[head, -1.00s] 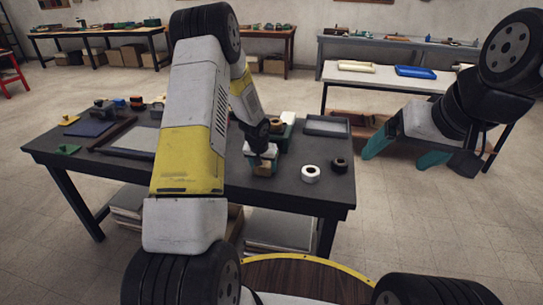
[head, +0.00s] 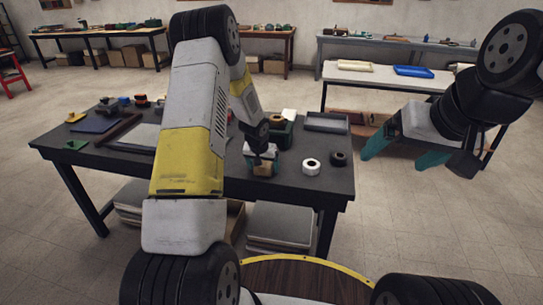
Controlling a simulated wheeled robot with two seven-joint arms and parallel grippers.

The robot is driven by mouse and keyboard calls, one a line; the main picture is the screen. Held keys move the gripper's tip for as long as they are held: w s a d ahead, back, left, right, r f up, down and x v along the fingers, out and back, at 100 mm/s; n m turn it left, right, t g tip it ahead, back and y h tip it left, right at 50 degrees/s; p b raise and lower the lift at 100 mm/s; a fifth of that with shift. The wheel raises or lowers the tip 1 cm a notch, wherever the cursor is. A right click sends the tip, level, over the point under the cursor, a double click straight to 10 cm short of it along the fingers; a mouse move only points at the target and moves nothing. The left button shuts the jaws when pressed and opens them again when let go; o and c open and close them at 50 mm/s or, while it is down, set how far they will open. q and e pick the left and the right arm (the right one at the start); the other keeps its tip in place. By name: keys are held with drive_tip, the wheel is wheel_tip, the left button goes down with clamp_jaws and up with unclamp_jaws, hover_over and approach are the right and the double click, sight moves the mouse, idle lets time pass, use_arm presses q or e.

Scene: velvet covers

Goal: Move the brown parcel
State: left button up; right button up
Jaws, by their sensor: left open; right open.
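A small brown block (head: 263,169), which looks like the brown parcel, sits on the dark worktable (head: 215,184) near its front edge. My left gripper (head: 262,154) is just above and behind it, pointing down. Its fingers are small and partly hidden, and I see nothing held in it. Whether it touches the block I cannot tell. My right gripper (head: 405,152) has teal fingers spread wide and empty, in the air right of the table.
A white roll (head: 311,167) and a black roll (head: 339,159) stand right of the block. My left arm hides the table's middle. Another bench (head: 340,76) stands behind my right gripper.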

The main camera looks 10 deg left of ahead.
idle(0.3)
use_arm(q)
drive_tip(key=v, duration=0.7)
drive_tip(key=shift+r, duration=0.4)
drive_tip(key=shift+s, duration=0.1)
drive_tip(key=s+f+v, duration=0.1)
drive_tip(key=s+v, duration=0.1)
drive_tip(key=v, duration=0.9)
drive_tip(key=s+f+v, duration=0.1)
drive_tip(key=s+v, duration=0.1)
drive_tip(key=v, duration=1)
drive_tip(key=s+d+r+h, duration=0.1)
drive_tip(key=s+d+r, duration=0.1)
drive_tip(key=s, duration=0.7)
drive_tip(key=s+d+r+t+h, duration=0.1)
drive_tip(key=s+r, duration=0.4)
drive_tip(key=s, duration=0.5)
drive_tip(key=shift+s+d+t, duration=0.3)
drive_tip(key=shift+d, duration=0.5)
